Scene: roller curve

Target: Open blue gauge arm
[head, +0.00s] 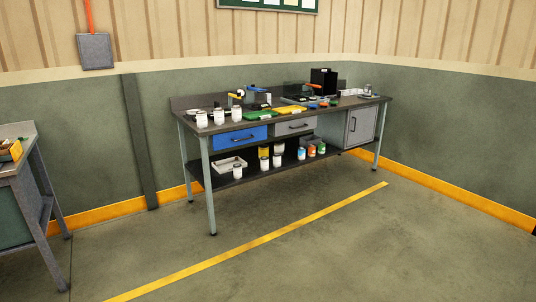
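A workbench (160,100) is not close; its dark worktop (350,103) stands against the green wall and carries many small items. On it, toward the back, a small dark device has a blue part (253,88) on top, which may be the blue gauge arm. It is too small to tell whether that arm is open or closed. Neither of my grippers shows in the head view.
White cans (201,119) stand at the bench's left front; green (256,114) and yellow (289,110) trays lie mid-bench. A blue drawer (238,137) is below. Another table (22,175) is at left. The floor (330,245) before the bench is clear.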

